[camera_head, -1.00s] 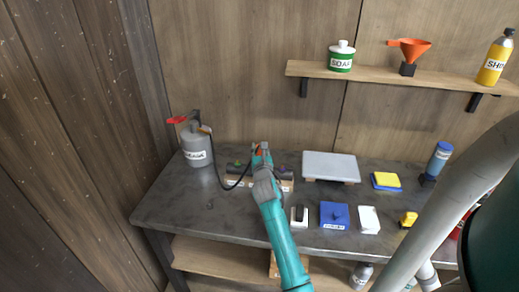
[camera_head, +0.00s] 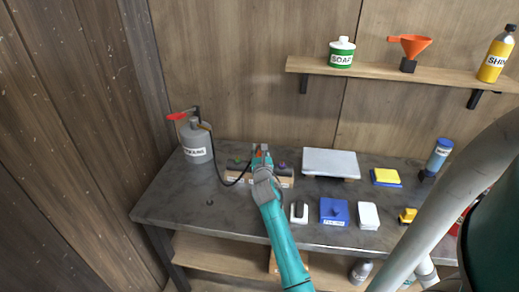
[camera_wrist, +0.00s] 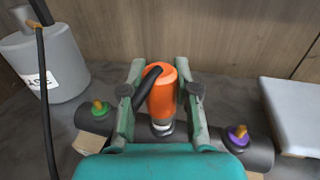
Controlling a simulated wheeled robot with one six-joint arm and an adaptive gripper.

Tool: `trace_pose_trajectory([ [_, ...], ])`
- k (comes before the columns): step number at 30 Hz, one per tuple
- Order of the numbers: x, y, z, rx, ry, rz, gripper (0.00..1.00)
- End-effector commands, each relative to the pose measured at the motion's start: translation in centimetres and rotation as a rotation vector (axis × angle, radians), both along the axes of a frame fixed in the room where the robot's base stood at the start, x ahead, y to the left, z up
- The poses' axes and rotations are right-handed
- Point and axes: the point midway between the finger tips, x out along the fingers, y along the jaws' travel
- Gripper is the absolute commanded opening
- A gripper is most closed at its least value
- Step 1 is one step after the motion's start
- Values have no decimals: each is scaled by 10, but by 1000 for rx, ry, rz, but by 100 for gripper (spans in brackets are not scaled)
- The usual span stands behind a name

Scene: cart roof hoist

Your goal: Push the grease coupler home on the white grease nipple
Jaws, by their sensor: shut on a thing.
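The grease coupler (camera_wrist: 162,98) is orange, with a black hose entering its top. My gripper (camera_wrist: 161,78) is shut on it, one finger on each side, and it stands roughly upright over the dark pipe (camera_wrist: 262,152). A pale ring (camera_wrist: 162,128) shows just under the coupler, between the green nipple (camera_wrist: 98,107) and the purple nipple (camera_wrist: 238,133). I cannot tell whether this ring is the white nipple or how far the coupler sits on it. In the head view my gripper (camera_head: 262,157) covers the middle of the pipe.
The grey grease can (camera_head: 197,146) with a red handle stands left, its hose (camera_head: 220,176) running to the coupler. A pale grey slab (camera_head: 331,161) lies right of the pipe. A blue box (camera_head: 334,212) and white items stand in front. The bench's left front is mostly clear.

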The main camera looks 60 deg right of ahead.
Motion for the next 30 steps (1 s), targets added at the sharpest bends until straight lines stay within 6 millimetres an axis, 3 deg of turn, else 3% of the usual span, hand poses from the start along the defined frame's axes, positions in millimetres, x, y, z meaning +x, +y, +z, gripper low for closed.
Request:
trace_pose_trajectory([
  [8, 0, 0, -6, 1, -1, 1, 0],
  [9, 0, 0, -6, 1, -1, 1, 38],
  [12, 0, 0, -6, 1, 0, 1, 59],
  [23, -2, 3, -6, 1, 1, 1, 59],
  [30, -22, 29, -7, 2, 1, 1, 59],
])
